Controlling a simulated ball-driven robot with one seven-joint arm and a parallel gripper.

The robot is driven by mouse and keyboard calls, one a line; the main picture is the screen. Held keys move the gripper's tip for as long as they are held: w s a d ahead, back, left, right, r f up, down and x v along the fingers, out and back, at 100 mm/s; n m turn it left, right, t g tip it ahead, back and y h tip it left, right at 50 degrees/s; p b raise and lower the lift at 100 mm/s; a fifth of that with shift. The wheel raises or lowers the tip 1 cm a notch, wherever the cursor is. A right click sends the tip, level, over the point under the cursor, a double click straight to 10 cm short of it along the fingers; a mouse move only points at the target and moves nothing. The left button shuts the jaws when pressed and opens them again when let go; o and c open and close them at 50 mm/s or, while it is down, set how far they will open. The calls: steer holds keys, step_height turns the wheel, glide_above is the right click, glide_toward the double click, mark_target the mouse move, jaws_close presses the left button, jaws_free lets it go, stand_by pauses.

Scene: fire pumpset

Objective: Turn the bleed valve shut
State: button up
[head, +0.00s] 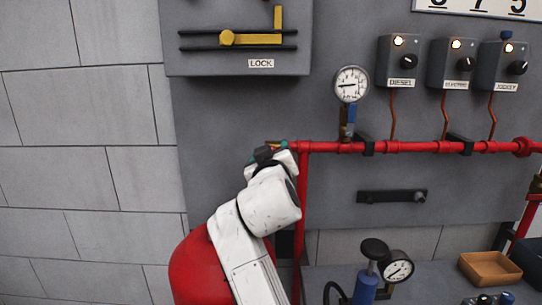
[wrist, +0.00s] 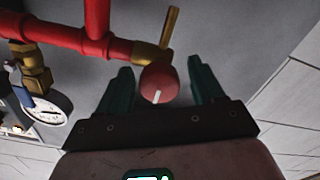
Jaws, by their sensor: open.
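The bleed valve appears to be the round red knob (wrist: 158,84) with a white mark, on a brass fitting at the end of the red pipe. A brass bar (wrist: 171,32) stands behind it. My gripper (wrist: 159,68) is open, its two green fingers on either side of the red knob in the wrist view. A gap shows beside each finger, so neither seems to touch the knob. In the head view my gripper (head: 270,152) is at the left end of the red pipe, and my arm hides the knob there.
The red pipe (head: 405,147) runs right along the grey panel. A pressure gauge (head: 351,84) stands above it and also shows in the wrist view (wrist: 42,112). A red tank (head: 199,272) is below my arm. Free wall lies to the left.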

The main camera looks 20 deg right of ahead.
steer(key=shift+s+a, duration=0.1)
steer(key=v, duration=1)
steer(key=shift+s, duration=0.3)
